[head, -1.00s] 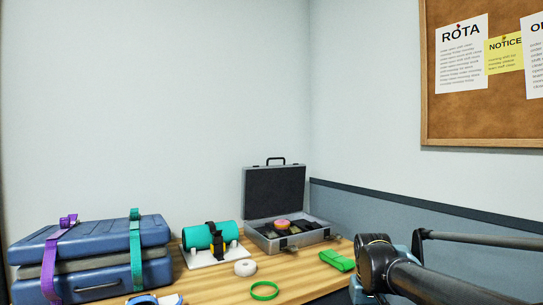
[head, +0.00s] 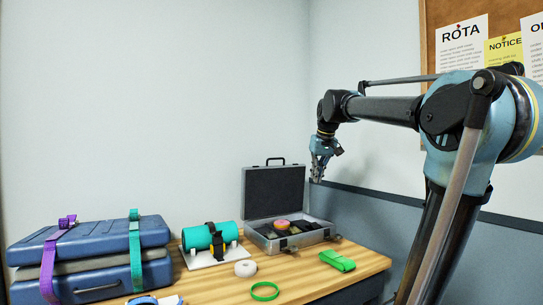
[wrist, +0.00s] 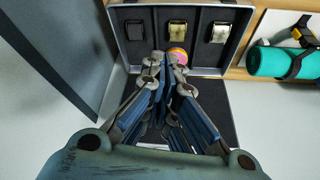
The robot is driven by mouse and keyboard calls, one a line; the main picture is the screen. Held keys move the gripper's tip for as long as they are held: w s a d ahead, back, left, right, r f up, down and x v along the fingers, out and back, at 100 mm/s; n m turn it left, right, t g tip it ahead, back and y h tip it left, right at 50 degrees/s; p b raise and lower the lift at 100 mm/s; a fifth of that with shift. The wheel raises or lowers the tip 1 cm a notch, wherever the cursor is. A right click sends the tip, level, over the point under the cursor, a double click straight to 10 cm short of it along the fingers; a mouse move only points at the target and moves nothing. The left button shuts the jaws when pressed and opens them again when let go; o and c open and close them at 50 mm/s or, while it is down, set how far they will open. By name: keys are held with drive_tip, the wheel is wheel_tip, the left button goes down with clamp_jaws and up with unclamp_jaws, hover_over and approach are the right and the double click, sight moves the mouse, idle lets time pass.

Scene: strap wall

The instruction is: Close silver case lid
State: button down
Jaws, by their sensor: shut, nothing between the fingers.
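The silver case (head: 292,241) stands on the table's back right corner. Its dark-lined lid (head: 273,192) is open and upright, with a black handle on top. A pink round item (head: 283,224) and dark items lie inside. My gripper (head: 317,180) is raised to the right of the lid, apart from it in the head view. The wrist view shows the narrow fingers (wrist: 166,58) together and empty, partly hiding the pink item (wrist: 178,53). A dark panel (wrist: 218,112), seemingly the lid, shows below the case there.
A teal roll (head: 205,236) on a white stand is left of the case, beyond it a strapped blue case (head: 100,253). A white ring (head: 245,268), a green ring (head: 265,291) and a green bundle (head: 338,260) lie in front. The walls are close behind and right.

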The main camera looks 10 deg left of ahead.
drive_tip(key=w+a+r+n+t+y, duration=0.1)
drive_tip(key=w+a+r+n+y, duration=0.15)
drive_tip(key=w+a+r, duration=1.55)
drive_tip(key=shift+n, duration=0.25)
drive_tip(key=shift+w+a+f, duration=0.2)
drive_tip(key=shift+w+f, duration=0.3)
drive_tip(key=shift+f, duration=1.25)
drive_tip(key=shift+w+a+f, duration=0.15)
drive_tip(key=shift+w+f, duration=0.3)
drive_tip(key=shift+f, duration=1.3)
drive_tip(key=shift+w+a+f, duration=0.2)
drive_tip(key=shift+w+f, duration=0.3)
drive_tip(key=shift+f, duration=1.25)
drive_tip(key=shift+d, duration=0.1)
drive_tip(key=shift+s+t, duration=0.1)
drive_tip(key=shift+t, duration=0.2)
